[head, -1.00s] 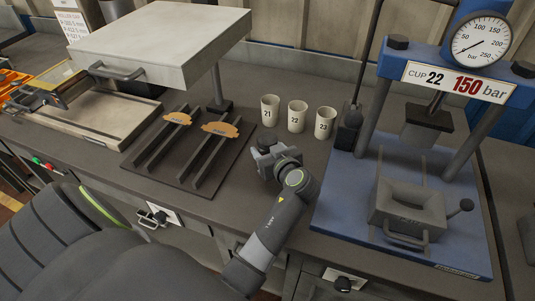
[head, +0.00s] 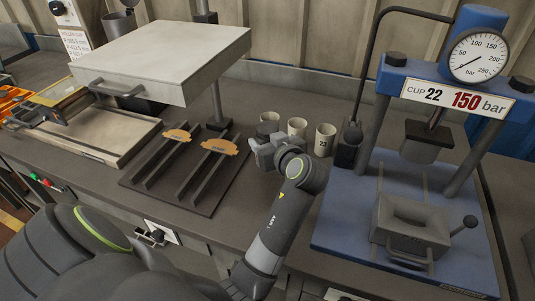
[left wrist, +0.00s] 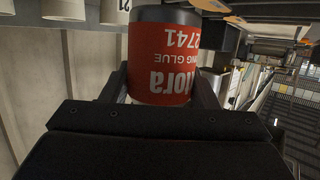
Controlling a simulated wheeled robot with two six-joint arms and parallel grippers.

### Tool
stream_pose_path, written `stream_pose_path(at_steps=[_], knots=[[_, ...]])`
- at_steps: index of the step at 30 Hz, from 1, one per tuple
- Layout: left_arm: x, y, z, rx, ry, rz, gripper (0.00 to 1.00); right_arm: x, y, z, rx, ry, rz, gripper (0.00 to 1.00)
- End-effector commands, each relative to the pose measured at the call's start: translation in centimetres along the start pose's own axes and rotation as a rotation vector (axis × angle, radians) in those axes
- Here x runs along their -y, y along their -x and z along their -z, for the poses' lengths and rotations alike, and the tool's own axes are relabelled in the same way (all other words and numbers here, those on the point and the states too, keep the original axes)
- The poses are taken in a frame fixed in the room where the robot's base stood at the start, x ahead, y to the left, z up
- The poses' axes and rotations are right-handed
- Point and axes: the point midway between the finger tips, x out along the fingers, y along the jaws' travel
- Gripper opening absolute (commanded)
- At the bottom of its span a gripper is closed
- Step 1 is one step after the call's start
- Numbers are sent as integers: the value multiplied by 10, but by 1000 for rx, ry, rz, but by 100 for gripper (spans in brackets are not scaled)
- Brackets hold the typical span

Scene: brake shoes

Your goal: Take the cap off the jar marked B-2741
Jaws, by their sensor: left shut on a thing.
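A jar (left wrist: 165,60) with a red label reading "2741" and "NG GLUE" fills the middle of the left wrist view. Its print is upside down in that picture, and a dark band shows above the label. The number's start is out of sight. My left gripper (left wrist: 160,92) is shut on the jar, one finger at each side. I cannot make out a cap. In the head view my left gripper (head: 262,152) is over the bench, in front of the cups, and mostly hides what it holds. My right gripper is not in view.
Cups, including 22 (head: 297,127) and 23 (head: 325,140), stand close behind the gripper. A blue press (head: 340,225) with a gauge is to the right. A dark rack (head: 190,195) with two orange-brown shoes and a grey lifted plate (head: 165,55) are to the left.

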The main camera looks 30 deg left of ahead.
Motion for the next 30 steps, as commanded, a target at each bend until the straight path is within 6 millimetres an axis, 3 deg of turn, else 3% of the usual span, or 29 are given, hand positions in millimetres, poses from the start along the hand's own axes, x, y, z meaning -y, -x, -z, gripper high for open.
stream_pose_path(at_steps=[9,10,20,30], knots=[[0,2,6,-1,0,0,17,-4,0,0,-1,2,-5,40],[0,2,6,-2,0,0,53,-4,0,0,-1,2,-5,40],[0,2,6,-2,0,0,10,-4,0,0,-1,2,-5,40],[-1,3,7,-1,-3,-17,8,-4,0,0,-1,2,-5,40]])
